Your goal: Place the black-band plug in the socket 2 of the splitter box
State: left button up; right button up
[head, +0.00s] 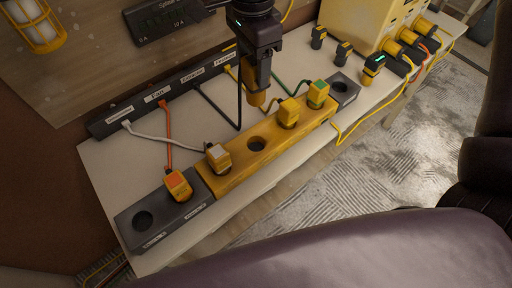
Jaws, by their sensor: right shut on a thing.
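My right gripper (257,88) is shut on a yellow plug (256,99), held upright above the yellow middle part of the long socket block (230,176). Its band is too small or hidden to tell; a black cable (222,112) runs up beside the gripper. An empty round socket (256,144) lies below the held plug. A white-topped plug (217,156) sits left of it, a yellow-topped plug (288,111) and a green-topped plug (318,94) right of it. The socket numbers are not readable. My left gripper is not in view.
An orange-topped plug (178,185) and an empty socket (143,220) are in the dark left end. The dark right end has an empty socket (341,87). A labelled cable strip (160,97) runs behind. A yellow box (368,22) and several plugs stand back right.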

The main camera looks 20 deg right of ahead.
aim_at(254, 93)
jog(key=shift+s+a+f+n, duration=0.1)
jog(key=shift+s+f+n, duration=0.05)
jog(key=shift+n, duration=0.65)
notch_tip(254, 93, down, 20)
jog(key=shift+r+b, duration=0.1)
jog(key=shift+b, duration=0.2)
jog(key=o, duration=1.1)
jog(key=shift+c, duration=0.2)
notch_tip(254, 93, up, 12)
jog(key=shift+r, duration=0.1)
